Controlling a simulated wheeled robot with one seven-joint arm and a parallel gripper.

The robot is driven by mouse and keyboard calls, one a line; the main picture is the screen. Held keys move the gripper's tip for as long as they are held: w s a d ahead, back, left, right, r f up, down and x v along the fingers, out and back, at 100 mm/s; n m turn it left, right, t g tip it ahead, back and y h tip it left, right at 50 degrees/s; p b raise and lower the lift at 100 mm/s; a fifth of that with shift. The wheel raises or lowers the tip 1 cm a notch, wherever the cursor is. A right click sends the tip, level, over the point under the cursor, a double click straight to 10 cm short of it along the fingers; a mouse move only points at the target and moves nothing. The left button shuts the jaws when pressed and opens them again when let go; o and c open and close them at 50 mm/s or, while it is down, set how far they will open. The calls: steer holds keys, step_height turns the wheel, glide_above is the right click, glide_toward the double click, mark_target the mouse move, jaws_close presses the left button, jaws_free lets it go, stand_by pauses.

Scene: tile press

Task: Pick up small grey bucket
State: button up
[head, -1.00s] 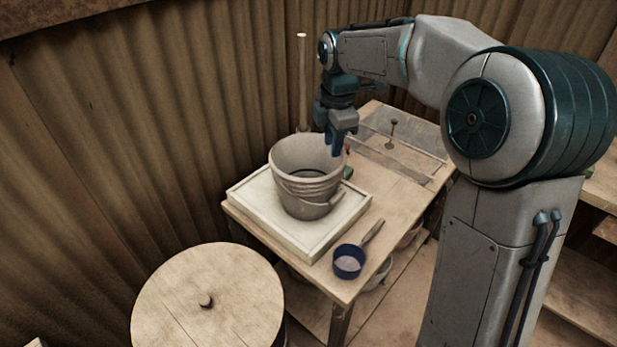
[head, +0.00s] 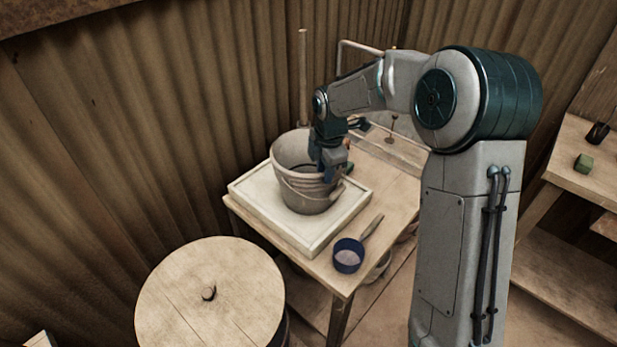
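The small grey bucket (head: 305,195) stands upright on a pale square board on the wooden table. Its handle hangs down along its front side. My gripper (head: 328,172) points down at the bucket's right rim, with its fingers at rim height. One finger shows in front of the bucket's opening. I cannot tell whether the fingers touch the rim or how far apart they are.
The pale board (head: 318,243) lies on the table (head: 395,205). A dark blue scoop (head: 348,256) lies at the table's front corner. A round wooden lid (head: 210,305) is at lower left. A shelf (head: 575,150) with a green block (head: 584,163) is at right. Corrugated walls stand close behind.

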steer(key=shift+w+f, duration=0.1)
steer(key=shift+f, duration=0.85)
jaws_close()
steer(key=shift+r, duration=0.15)
stand_by(0.5)
